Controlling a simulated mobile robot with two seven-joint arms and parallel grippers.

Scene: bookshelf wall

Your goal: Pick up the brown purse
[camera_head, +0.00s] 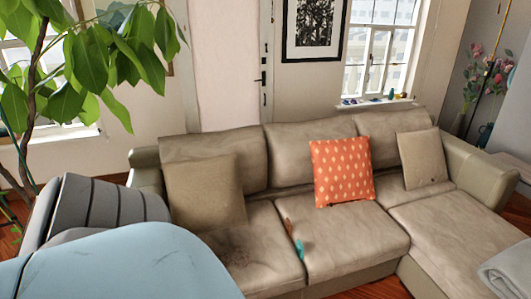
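I cannot make out a clear brown purse in the head view. A small brown-and-teal item (293,236) lies on the sofa seat, near the seam between two cushions; it is too small to tell what it is. The beige sectional sofa (350,238) fills the middle and right. It bears a tan pillow (204,192) on the left, an orange patterned pillow (342,170) in the middle and another tan pillow (422,158) on the right. Neither of my grippers is in view.
A light blue rounded surface (120,265) and a grey striped seat (100,208) block the lower left. A leafy plant (75,70) stands at the left. A grey folded cloth (508,270) lies at the lower right. Small wooden floor (365,290) patches show.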

